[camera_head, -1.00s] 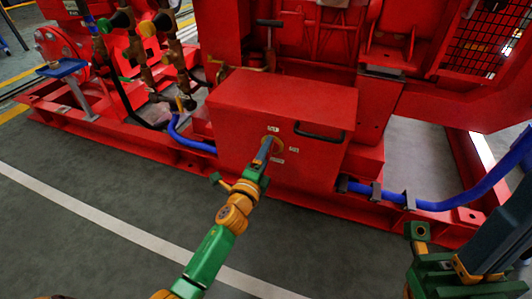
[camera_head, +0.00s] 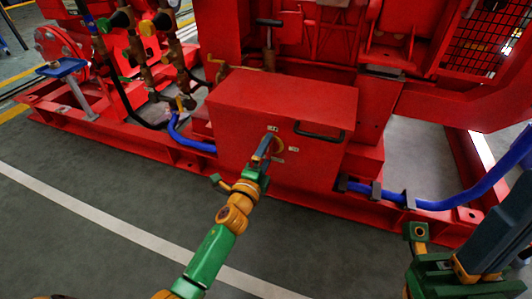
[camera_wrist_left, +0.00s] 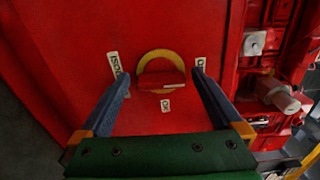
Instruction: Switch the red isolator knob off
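The red isolator knob (camera_wrist_left: 161,82) shows in the left wrist view as a red bar across a yellow ring (camera_wrist_left: 160,60) on a red panel. Its bar lies roughly level in that picture, with a pale mark near its right end. My left gripper (camera_wrist_left: 161,84) is open, one finger on each side of the knob, with visible gaps to it. In the head view my left gripper (camera_head: 269,145) is at the front of the red box (camera_head: 285,98), largely covering the knob. My right gripper (camera_head: 506,222) is at the lower right edge, partly cut off, away from the box.
Small white labels surround the knob, including one at the left (camera_wrist_left: 115,64). A black handle (camera_head: 319,133) sits on the box front. Blue hoses (camera_head: 455,204) run beside the box along the red base frame. The grey floor (camera_head: 90,225) in front is clear.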

